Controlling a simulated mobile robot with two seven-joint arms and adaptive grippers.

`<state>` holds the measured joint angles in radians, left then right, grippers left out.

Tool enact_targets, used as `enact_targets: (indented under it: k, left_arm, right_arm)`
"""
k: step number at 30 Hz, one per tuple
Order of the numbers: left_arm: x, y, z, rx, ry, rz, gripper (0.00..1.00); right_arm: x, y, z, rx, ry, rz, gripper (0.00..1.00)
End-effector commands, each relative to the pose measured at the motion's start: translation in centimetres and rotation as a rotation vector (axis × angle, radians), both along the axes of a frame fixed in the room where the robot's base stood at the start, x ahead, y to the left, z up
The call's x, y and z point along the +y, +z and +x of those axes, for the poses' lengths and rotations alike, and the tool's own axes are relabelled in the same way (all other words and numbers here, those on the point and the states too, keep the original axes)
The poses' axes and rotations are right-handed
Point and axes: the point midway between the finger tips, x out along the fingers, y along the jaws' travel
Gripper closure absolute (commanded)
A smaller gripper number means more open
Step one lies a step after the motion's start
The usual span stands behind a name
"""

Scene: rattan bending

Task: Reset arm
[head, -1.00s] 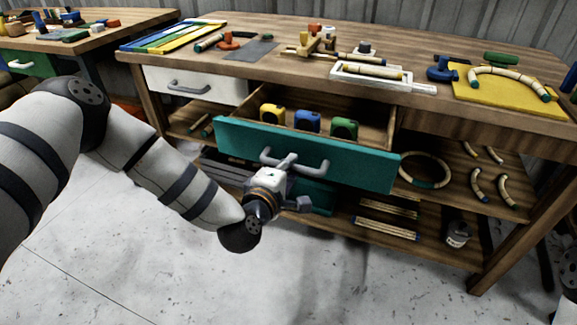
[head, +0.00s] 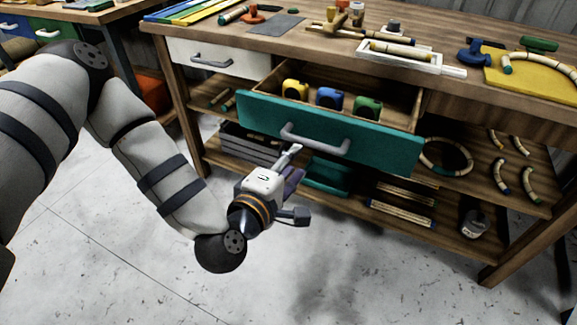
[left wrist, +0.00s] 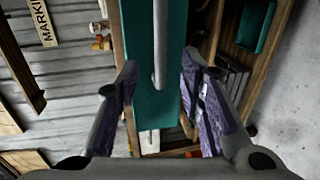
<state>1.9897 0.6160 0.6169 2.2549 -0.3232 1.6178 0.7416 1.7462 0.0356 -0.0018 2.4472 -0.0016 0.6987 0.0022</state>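My left gripper (head: 297,180) is in front of and below the open teal drawer (head: 255,113), apart from its grey handle (head: 315,140). In the left wrist view its fingers (left wrist: 160,95) are spread wide with nothing between them touching the pads; the handle (left wrist: 160,45) and drawer front (left wrist: 150,100) show beyond. The drawer stands pulled out and holds a yellow (head: 295,89), a blue (head: 331,98) and a green tape measure (head: 368,107). My right gripper is in neither view.
The wooden workbench (head: 300,30) carries a white frame (head: 400,55) and a yellow board (head: 530,75). A white drawer (head: 215,58) is shut at the left. Lower shelves hold a rattan ring (head: 446,170) and a can (head: 474,224). The floor in front is clear.

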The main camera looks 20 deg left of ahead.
Motion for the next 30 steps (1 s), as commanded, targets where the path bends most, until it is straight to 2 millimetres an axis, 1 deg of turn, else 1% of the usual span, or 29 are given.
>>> enact_targets:
  k: [1, 3, 5, 17, 19, 20, 22, 23, 24, 26, 27, 29, 30]
  left_arm:
    - [0.0, 0.1, -0.9, 0.003, -0.001, 0.0, 0.65]
    - [0.0, 0.3, -1.7, 0.002, -0.001, -0.001, 0.65]
    - [0.1, 0.4, -2.1, 0.001, 0.0, -0.001, 0.65]
    - [0.1, 0.4, -2.2, 0.0, 0.0, 0.0, 0.65]
    - [-0.1, 0.2, -2.4, 0.011, -0.01, 0.009, 0.65]
    - [-0.5, -0.3, -2.7, 0.029, -0.028, 0.024, 0.65]
    - [-2.0, -2.6, -4.5, 0.123, -0.118, 0.1, 0.65]
    - [-2.8, -4.1, -5.9, 0.181, -0.177, 0.15, 0.65]
    - [-3.9, -6.4, -8.3, 0.275, -0.274, 0.229, 0.65]
    - [-4.9, -10.0, -12.8, 0.429, -0.443, 0.363, 0.65]
    - [-5.0, -12.1, -16.2, 0.529, -0.558, 0.45, 0.65]
    - [-4.3, -14.7, -21.5, 0.675, -0.732, 0.576, 0.65]
    - [-3.4, -15.9, -25.0, 0.767, -0.844, 0.651, 0.65]
  right_arm:
    - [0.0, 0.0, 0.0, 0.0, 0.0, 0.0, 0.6]
    - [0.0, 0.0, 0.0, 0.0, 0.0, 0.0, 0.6]
    - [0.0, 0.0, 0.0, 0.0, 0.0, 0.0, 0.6]
    - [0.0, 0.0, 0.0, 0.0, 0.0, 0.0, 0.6]
    - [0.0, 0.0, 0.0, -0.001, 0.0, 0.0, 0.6]
    - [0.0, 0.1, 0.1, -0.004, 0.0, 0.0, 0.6]
    - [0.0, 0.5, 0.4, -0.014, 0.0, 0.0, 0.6]
    - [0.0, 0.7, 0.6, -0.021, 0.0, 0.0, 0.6]
    - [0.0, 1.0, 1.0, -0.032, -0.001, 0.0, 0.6]
    - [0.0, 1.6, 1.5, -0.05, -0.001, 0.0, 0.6]
    - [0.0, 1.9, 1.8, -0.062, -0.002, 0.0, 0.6]
    - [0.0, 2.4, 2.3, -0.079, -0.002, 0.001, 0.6]
    - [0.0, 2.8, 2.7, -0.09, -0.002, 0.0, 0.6]
